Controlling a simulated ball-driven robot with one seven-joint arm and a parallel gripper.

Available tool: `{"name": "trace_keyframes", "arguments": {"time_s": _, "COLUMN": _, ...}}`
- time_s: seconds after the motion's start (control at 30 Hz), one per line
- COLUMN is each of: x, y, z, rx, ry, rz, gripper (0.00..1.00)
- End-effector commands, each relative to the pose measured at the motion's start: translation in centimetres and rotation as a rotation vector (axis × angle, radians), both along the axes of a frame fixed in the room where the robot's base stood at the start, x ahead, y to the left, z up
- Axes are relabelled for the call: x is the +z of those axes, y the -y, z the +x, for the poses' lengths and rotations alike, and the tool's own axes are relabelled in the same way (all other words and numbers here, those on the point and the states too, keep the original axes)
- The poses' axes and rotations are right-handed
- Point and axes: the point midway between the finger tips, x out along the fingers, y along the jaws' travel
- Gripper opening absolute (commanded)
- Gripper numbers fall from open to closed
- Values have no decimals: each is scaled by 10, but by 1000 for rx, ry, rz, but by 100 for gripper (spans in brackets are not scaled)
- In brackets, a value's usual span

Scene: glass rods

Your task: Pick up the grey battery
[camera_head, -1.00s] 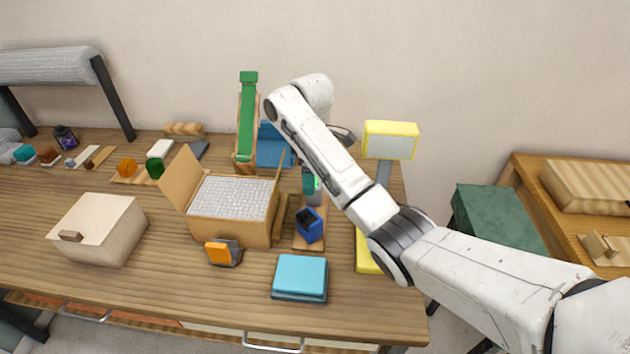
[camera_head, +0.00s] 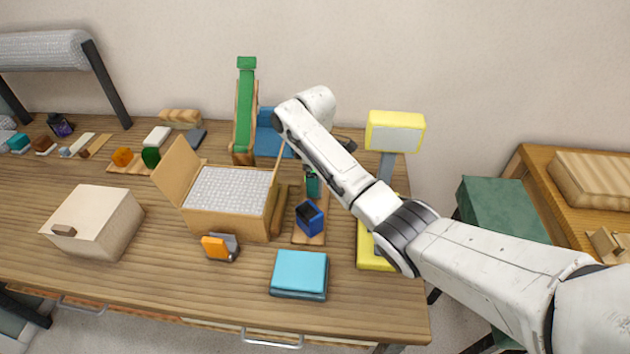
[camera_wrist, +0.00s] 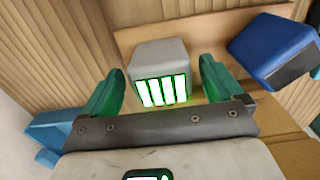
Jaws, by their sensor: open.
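The grey battery (camera_wrist: 160,56) shows in the wrist view as a small grey block. Its near face carries white bars outlined in green. It rests on a wooden board (camera_wrist: 200,35). My gripper (camera_wrist: 162,88) is open, with one green finger to the left of the battery and one to the right. Gaps show between the fingers and the battery, so it is not held. In the head view my gripper (camera_head: 312,185) is low over the far part of the board. The battery is mostly hidden there.
A blue block (camera_head: 310,218) stands on the same board, close to the right finger in the wrist view (camera_wrist: 272,50). An open cardboard box (camera_head: 228,222) is just left, a yellow lamp (camera_head: 375,258) right, a blue book stack (camera_head: 299,273) in front.

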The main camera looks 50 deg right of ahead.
Motion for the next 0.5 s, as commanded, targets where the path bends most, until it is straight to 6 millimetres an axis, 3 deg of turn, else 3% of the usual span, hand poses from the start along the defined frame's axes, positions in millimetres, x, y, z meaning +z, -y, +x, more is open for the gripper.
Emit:
{"name": "trace_keyframes", "arguments": {"time_s": 0.2, "x": -27, "y": 0, "z": -2, "rx": -1, "ry": -1, "rz": 0, "gripper": 94}}
{"name": "trace_keyframes", "arguments": {"time_s": 0.5, "x": -32, "y": 0, "z": -1, "rx": -1, "ry": 1, "rz": -1, "gripper": 94}}
